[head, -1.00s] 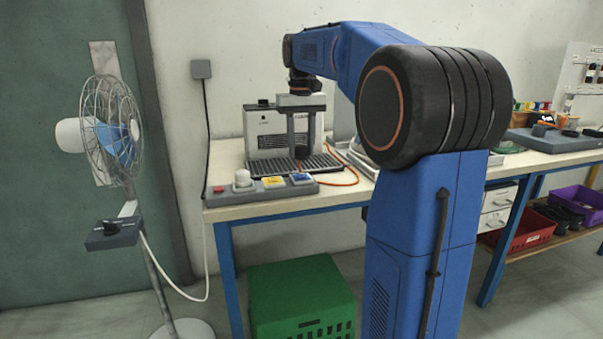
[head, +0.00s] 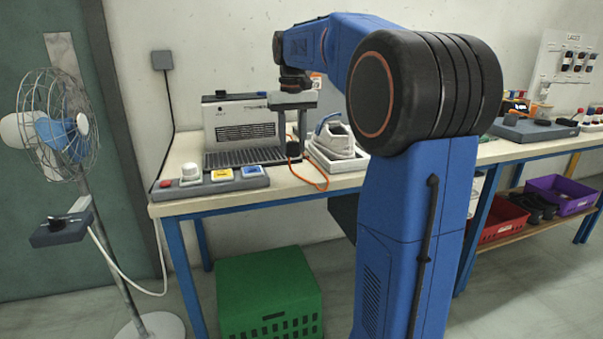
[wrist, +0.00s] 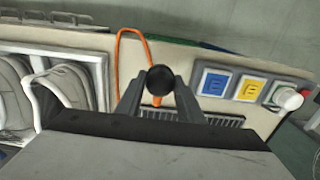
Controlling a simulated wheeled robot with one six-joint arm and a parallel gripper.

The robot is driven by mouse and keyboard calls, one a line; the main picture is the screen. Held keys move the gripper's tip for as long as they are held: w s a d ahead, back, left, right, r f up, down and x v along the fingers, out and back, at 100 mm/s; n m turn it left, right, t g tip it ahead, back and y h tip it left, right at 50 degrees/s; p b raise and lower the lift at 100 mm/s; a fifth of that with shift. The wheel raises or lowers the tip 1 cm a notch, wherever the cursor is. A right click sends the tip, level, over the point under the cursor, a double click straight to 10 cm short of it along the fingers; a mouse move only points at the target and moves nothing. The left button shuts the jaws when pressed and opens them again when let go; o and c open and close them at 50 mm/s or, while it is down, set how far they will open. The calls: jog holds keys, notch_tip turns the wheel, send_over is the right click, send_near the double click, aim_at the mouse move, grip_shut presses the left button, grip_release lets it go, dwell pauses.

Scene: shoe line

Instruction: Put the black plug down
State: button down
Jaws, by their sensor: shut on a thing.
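The black plug (wrist: 160,82) is a dark rounded piece between the two fingers of my gripper (wrist: 158,98) in the wrist view. An orange cable (wrist: 122,62) runs from it. In the head view my gripper (head: 292,132) points down over the bench, at the right end of the machine's grille. It is shut on the black plug (head: 293,149), which hangs low near the bench top. The orange cable (head: 312,181) loops beneath it near the front edge. I cannot tell whether the plug touches the bench.
A grey machine (head: 240,122) stands behind the plug. A tray with shoes (head: 338,142) is close on its right. A control panel with buttons (head: 212,180) lies to the left along the bench edge. A fan (head: 62,130) and a green crate (head: 268,300) stand on the floor.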

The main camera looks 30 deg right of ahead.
aim_at(293, 141)
jog(key=shift+f, duration=3.95)
jog(key=shift+f, duration=0.15)
jog(key=c, duration=1.2)
grip_release()
notch_tip(293, 141, up, 12)
jog(key=shift+r, duration=0.2)
jog(key=s+a+f+n+t, duration=0.1)
jog(key=s+a+f, duration=0.4)
jog(key=s+f, duration=0.3)
jog(key=s+a+f+n+t, duration=0.1)
jog(key=s+a+f+t, duration=0.1)
jog(key=s+a+f, duration=0.3)
jog(key=s+a+f+n+t, duration=0.1)
jog(key=s+a+f, duration=0.4)
jog(key=s+f, duration=0.6)
jog(key=s, duration=0.6)
jog(key=shift+s+a+t, duration=0.15)
jog(key=shift+a+t, duration=0.25)
